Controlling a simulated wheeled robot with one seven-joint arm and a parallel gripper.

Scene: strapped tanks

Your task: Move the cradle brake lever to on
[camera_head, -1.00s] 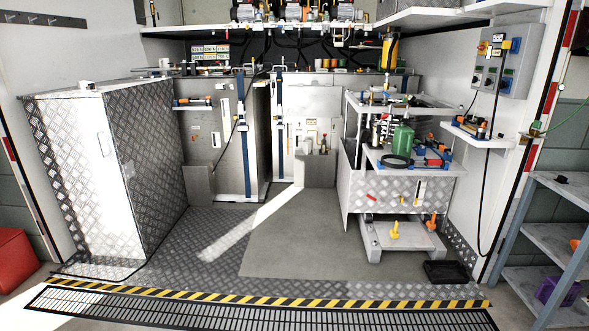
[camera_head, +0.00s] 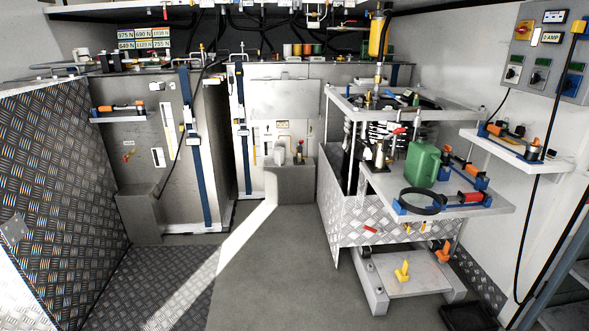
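I cannot tell for certain which part is the cradle brake lever. A wheeled metal cart (camera_head: 345,215) with tread-plate sides stands right of centre. A yellow upright handle (camera_head: 402,271) stands on its low platform, with an orange one (camera_head: 443,251) to its right. A small red handle (camera_head: 371,230) slants on the cart's front panel, with small yellow parts to its right. Another small red-orange handle (camera_head: 129,155) is on the left grey tank (camera_head: 140,180). No on or off marking is readable. My gripper is not in view.
A green jerrycan (camera_head: 422,163) and a black ring (camera_head: 427,201) are on the cart's shelf. A black tray (camera_head: 467,317) lies on the floor at its right. A tread-plate cabinet (camera_head: 60,200) stands at left. The grey floor (camera_head: 290,275) in the middle is clear.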

